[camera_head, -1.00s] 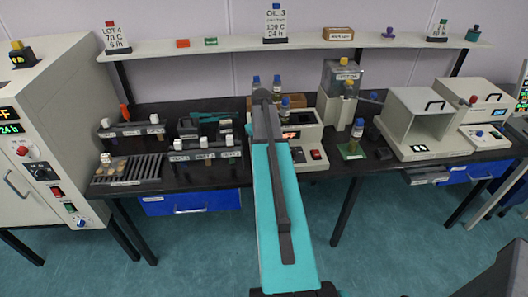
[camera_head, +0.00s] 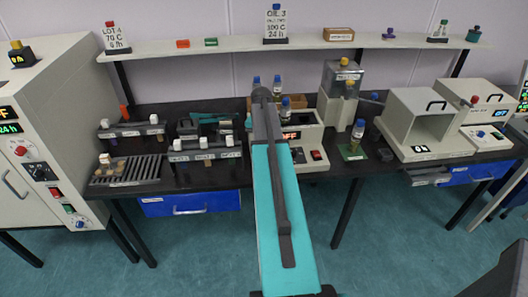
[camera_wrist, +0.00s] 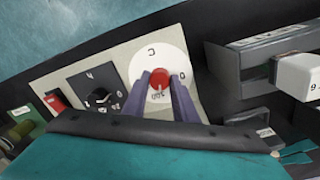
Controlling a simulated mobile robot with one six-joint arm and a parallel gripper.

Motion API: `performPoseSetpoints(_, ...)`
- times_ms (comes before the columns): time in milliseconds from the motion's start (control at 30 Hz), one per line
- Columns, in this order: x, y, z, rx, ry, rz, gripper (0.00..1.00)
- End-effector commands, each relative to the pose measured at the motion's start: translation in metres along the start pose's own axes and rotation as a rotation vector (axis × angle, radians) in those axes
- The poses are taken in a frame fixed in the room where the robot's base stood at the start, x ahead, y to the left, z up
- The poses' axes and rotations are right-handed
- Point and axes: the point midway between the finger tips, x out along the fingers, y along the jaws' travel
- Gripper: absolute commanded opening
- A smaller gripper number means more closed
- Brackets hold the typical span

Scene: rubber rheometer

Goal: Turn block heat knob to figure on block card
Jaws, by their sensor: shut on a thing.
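The block heater (camera_head: 312,133) stands mid-bench, partly hidden behind my arm in the head view. In the wrist view, the red heat knob (camera_wrist: 160,77) sits on a round white dial (camera_wrist: 146,57) with a C mark and small figures. My gripper (camera_wrist: 165,88) has one finger on each side of the red knob and is shut on it. The knob's pointer faces the lower side of the dial, near small figures that look like 100. The block card (camera_head: 275,24) on the shelf reads OIL 3, 100 C, 24 h.
A black knob (camera_wrist: 101,97) on a dark dial and a red switch (camera_wrist: 56,102) lie left of the red knob. A dark rack with a white-capped item (camera_wrist: 298,75) is close on the right. Oil bottles (camera_head: 277,83) stand behind the heater.

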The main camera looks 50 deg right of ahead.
Motion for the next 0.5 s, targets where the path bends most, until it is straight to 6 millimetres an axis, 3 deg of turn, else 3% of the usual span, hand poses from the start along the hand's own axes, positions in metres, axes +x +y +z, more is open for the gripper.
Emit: performPoseSetpoints(500, -0.0016, -0.0014, -0.0024, 0.187, -0.002, -0.005, 0.03)
